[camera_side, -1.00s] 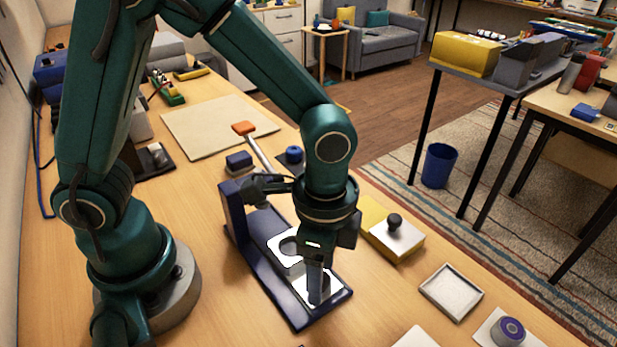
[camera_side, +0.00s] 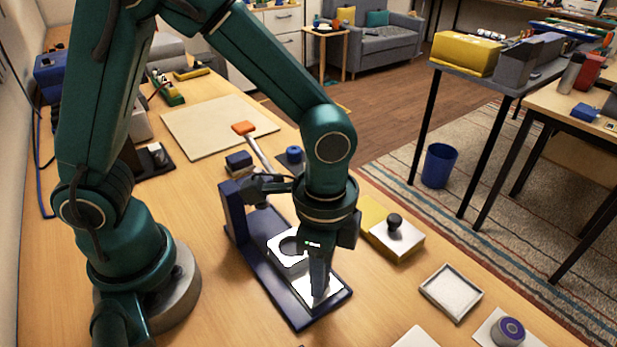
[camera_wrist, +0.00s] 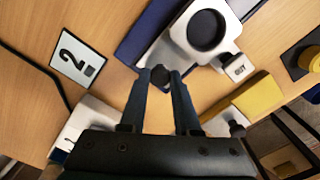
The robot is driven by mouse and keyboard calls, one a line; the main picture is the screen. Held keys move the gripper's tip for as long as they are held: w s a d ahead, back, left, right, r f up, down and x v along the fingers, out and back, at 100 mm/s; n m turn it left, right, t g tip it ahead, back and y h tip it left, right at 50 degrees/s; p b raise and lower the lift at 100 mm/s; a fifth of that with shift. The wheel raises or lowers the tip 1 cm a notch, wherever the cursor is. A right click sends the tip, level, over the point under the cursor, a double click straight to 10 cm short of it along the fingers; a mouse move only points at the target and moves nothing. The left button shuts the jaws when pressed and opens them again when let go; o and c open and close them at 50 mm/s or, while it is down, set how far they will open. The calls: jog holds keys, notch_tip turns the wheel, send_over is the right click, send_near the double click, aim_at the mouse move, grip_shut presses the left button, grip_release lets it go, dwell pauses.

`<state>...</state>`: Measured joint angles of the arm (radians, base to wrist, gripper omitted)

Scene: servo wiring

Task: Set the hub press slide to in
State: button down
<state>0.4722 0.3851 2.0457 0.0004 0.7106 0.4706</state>
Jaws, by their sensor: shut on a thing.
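The hub press has a dark blue base (camera_side: 262,275) and an upright (camera_side: 233,212) at its back end. A lever with an orange grip (camera_side: 243,128) rises behind it. The pale slide (camera_side: 276,254) has a round dark recess and lies on the base, in front of the upright. In the wrist view the slide (camera_wrist: 182,32) is at top centre with a small marked tag. My gripper (camera_side: 318,290) points down over the front part of the slide. In the wrist view my gripper (camera_wrist: 164,76) is shut on a small dark knob (camera_wrist: 160,74) at the slide's near end.
A yellow block with a metal top and black knob (camera_side: 395,222) stands close on the right. A shallow white tray (camera_side: 451,291) and a purple round part on a white card (camera_side: 507,331) lie further right.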

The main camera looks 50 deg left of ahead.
aim_at(285, 237)
dwell(0.8)
jog(key=a, duration=0.9)
jog(key=shift+a, duration=0.2)
jog(key=shift+w, duration=0.1)
jog(key=c, duration=0.6)
grip_release()
jog(key=shift+r, duration=2.6)
jog(key=shift+r, duration=0.1)
